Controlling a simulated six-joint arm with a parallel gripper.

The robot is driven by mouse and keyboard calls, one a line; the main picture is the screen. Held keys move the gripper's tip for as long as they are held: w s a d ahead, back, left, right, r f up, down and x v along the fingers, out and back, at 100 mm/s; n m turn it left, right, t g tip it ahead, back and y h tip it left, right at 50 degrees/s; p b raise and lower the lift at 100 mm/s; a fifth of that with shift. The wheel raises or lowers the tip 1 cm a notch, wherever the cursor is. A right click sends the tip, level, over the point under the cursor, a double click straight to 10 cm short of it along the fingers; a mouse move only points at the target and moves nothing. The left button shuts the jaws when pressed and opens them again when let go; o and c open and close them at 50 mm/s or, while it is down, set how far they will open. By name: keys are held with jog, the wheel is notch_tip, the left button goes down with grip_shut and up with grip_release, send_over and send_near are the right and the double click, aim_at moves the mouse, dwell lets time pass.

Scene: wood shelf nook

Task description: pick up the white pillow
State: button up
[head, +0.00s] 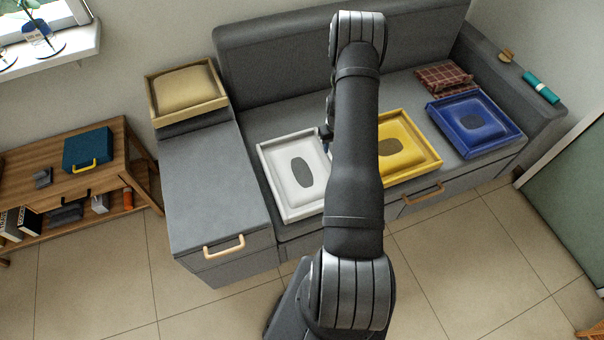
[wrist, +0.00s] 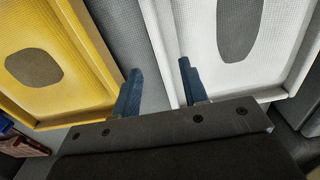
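The white pillow (head: 286,166), with a grey oval on top, lies in a white tray (head: 272,184) on the sofa seat. It also fills the upper right of the wrist view (wrist: 202,28). My gripper (wrist: 158,69) is open, with two blue fingers apart and nothing between them. In the wrist view the right finger overlaps the near rim of the white tray, and the gap lies over grey seat between the white and yellow trays. I cannot tell whether the finger touches the rim. In the head view my arm hides most of the gripper.
A yellow tray with a yellow pillow (head: 400,140) is right of the arm. A blue tray with a blue pillow (head: 475,123) and a folded checked cloth (head: 444,78) lie farther right. A tan pillow (head: 184,90) sits in a wooden tray back left. The grey cabinet top (head: 210,185) is clear.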

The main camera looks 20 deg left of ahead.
jog(key=shift+s+d+f, duration=0.1)
jog(key=shift+d+f, duration=0.05)
jog(key=shift+f, duration=1.55)
jog(key=shift+d+f, duration=0.15)
jog(key=shift+f, duration=1.55)
grip_shut()
jog(key=shift+r, duration=0.1)
